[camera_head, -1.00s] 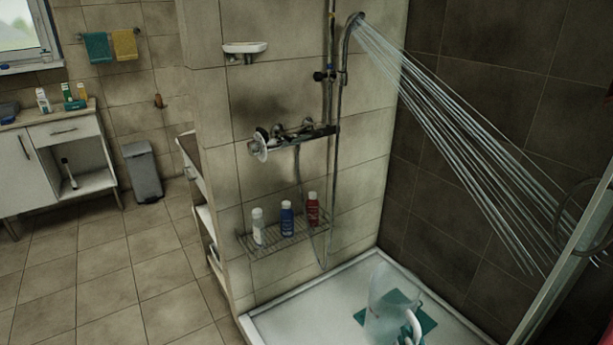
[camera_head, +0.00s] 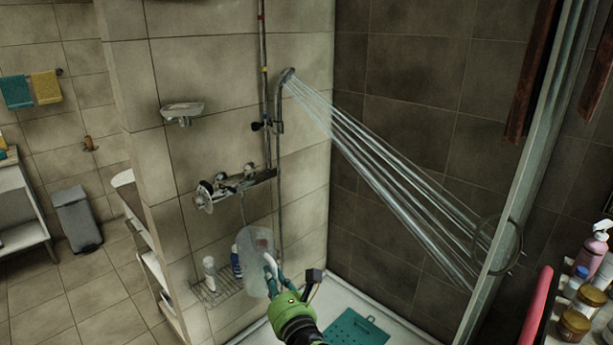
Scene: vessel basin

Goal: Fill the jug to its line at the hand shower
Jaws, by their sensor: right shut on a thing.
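The clear, translucent jug (camera_head: 256,262) is held up in front of the wire shelf, roughly upright. My green right gripper (camera_head: 273,280) comes from below and is shut on the jug's handle side. The hand shower (camera_head: 287,75) sits high in its holder on the rail. Water jets (camera_head: 385,175) slant from it down to the right, past the jug; the jug is to the left of them in the picture. I cannot make out a fill line or water in the jug. My left gripper is not in view.
The mixer tap (camera_head: 235,185) is on the tiled wall. Bottles (camera_head: 210,272) stand on the wire shelf (camera_head: 222,292), partly behind the jug. A teal mat (camera_head: 355,328) lies on the white shower tray (camera_head: 400,325). A glass-panel frame (camera_head: 520,180) and several toiletries (camera_head: 580,300) are at right.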

